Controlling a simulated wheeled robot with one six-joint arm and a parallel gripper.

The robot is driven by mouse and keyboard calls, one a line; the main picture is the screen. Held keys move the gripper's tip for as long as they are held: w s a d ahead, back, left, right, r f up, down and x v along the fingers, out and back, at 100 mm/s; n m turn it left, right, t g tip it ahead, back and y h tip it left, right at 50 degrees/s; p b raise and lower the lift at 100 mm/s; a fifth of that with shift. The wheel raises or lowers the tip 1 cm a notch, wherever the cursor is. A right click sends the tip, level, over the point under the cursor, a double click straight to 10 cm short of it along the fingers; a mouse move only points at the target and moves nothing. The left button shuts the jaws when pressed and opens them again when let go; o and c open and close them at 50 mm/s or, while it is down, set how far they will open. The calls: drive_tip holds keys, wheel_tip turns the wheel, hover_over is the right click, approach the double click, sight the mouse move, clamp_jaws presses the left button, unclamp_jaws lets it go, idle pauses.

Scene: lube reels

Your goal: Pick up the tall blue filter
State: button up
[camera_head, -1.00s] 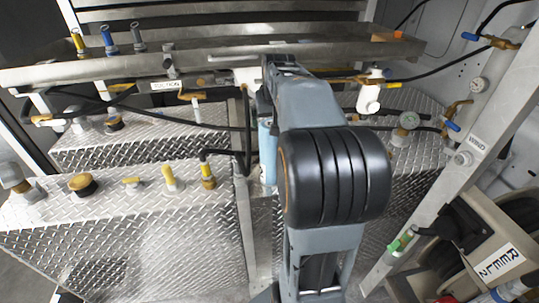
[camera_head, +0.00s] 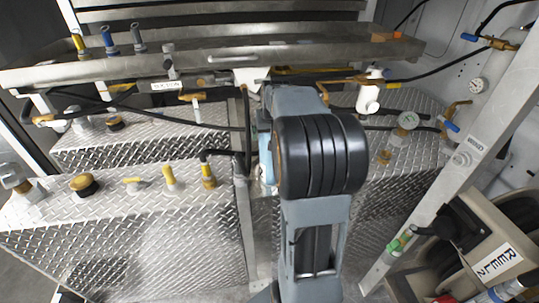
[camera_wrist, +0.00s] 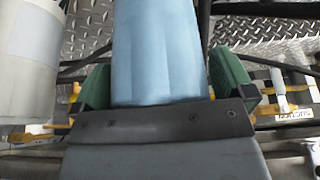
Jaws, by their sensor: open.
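The tall blue filter (camera_wrist: 158,50) is a light blue cylinder in the middle of the wrist view. In the head view a narrow strip of it (camera_head: 265,148) shows, and my arm hides the rest. My gripper (camera_wrist: 164,85) is open, with one green finger pad on each side of the filter. The right pad looks very near the filter's side; I cannot tell whether it touches. In the head view my gripper is hidden behind my arm.
A white cylinder (camera_wrist: 28,75) stands left of the filter in the wrist view. A metal tray (camera_head: 215,60) crosses behind. Hoses and yellow valves (camera_head: 208,176) line the diamond-plate tanks (camera_head: 150,235). A slanted metal post (camera_head: 440,210) and a labelled reel (camera_head: 495,262) stand at right.

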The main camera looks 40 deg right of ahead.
drive_tip(key=shift+c, duration=0.5)
drive_tip(key=c, duration=1.2)
drive_tip(key=shift+r, duration=0.1)
drive_tip(key=shift+c, duration=0.5)
drive_tip(key=shift+r, duration=0.15)
